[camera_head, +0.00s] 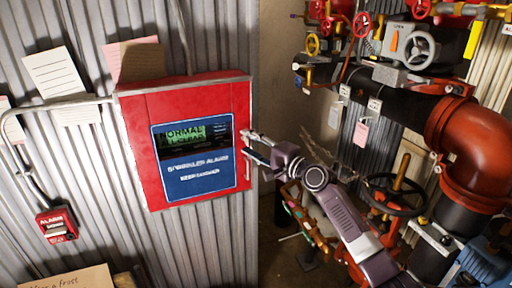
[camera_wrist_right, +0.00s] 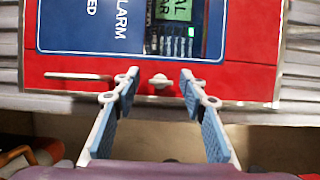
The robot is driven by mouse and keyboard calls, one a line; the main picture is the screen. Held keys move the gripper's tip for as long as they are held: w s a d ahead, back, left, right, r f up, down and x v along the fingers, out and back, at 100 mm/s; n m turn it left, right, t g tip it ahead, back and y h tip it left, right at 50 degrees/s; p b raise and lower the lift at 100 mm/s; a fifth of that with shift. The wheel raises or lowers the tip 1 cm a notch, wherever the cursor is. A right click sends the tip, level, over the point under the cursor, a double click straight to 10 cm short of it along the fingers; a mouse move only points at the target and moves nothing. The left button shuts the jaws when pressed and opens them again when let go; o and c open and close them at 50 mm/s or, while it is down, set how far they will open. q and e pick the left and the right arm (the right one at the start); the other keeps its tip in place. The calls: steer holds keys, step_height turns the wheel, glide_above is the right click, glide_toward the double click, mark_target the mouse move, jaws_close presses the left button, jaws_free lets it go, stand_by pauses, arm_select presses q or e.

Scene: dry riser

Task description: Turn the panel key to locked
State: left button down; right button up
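The red alarm panel (camera_head: 137,150) hangs on the corrugated wall, with a blue face (camera_head: 197,179) and a dark display showing green text. In the right wrist view, the red panel (camera_wrist_right: 235,82) shows a small pale key or knob (camera_wrist_right: 159,81) on its red border. My right gripper (camera_head: 250,147) is at the panel's right edge in the head view. In the wrist view, the right gripper (camera_wrist_right: 160,74) is open, with one finger on each side of the key and visible gaps to both. The key cannot be made out in the head view. My left gripper is not in view.
Large pipes (camera_head: 466,140), valve wheels and a dark handwheel (camera_head: 394,196) crowd the right. A red call point (camera_head: 57,225) is on the wall at lower left. Paper notes (camera_head: 55,74) hang upper left. A pale bar (camera_wrist_right: 92,76) lies along the panel border beside the left finger.

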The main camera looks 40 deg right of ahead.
steer(key=s+d, duration=0.2)
steer(key=s, duration=0.9)
steer(key=shift+s, duration=0.4)
